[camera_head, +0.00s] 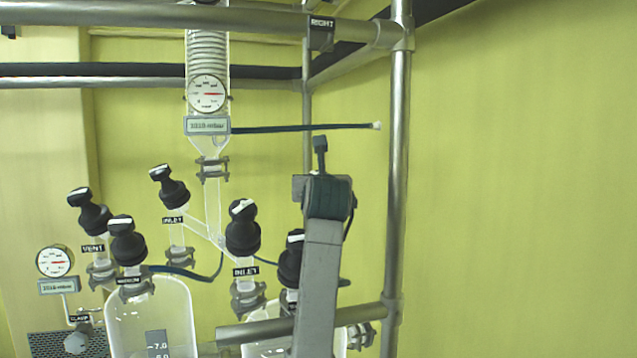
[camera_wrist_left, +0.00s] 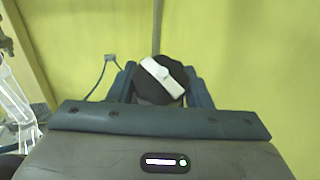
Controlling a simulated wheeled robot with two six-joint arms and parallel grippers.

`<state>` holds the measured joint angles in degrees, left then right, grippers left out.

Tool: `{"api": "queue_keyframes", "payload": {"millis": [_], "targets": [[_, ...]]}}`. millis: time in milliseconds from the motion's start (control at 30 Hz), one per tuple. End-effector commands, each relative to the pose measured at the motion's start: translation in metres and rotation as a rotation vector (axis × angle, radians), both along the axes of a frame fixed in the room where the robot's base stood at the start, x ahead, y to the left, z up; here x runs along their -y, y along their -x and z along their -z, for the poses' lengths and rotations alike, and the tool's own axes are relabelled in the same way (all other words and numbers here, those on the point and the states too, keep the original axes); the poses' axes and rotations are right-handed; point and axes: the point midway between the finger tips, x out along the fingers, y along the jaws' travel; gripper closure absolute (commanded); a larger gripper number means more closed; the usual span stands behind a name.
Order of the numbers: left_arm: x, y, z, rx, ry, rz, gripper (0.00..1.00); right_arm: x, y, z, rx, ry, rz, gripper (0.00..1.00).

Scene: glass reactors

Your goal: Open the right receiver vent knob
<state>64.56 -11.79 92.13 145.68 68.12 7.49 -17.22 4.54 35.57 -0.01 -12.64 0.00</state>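In the left wrist view a black knob (camera_wrist_left: 160,80) with a white bar across its top, set diagonally, sits between the blue-grey fingers of my left gripper (camera_wrist_left: 162,85). The fingers flank the knob closely; I cannot tell whether they press on it. In the head view my arm rises from the bottom right of centre, and its grey-blue end (camera_head: 328,196) covers what lies behind. No knob shows clearly between fingertips there. Just left of this arm is a black knob (camera_head: 292,258), partly hidden, its label unreadable. My right gripper is not in view.
A vertical metal post (camera_head: 398,180) stands right of the arm, with a horizontal bar (camera_head: 265,328) low down. A dark hose (camera_head: 300,128) crosses above.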

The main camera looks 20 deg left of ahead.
Motion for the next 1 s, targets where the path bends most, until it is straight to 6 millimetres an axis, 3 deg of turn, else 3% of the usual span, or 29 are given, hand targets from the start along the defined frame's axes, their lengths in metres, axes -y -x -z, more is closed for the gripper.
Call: {"api": "queue_keyframes", "payload": {"millis": [233, 633, 1000], "targets": [[0.0010, -0.0005, 0.0002, 0.010, 0.032, -0.058, 0.78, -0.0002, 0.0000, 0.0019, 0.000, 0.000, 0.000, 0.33], [0.0006, -0.0004, -0.0010, 0.069, 0.173, -0.325, 0.78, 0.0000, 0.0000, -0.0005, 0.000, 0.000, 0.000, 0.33], [-0.0002, 0.0005, -0.0008, 0.082, 0.192, -0.361, 0.78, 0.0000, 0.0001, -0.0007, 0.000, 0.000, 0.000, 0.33]]}}
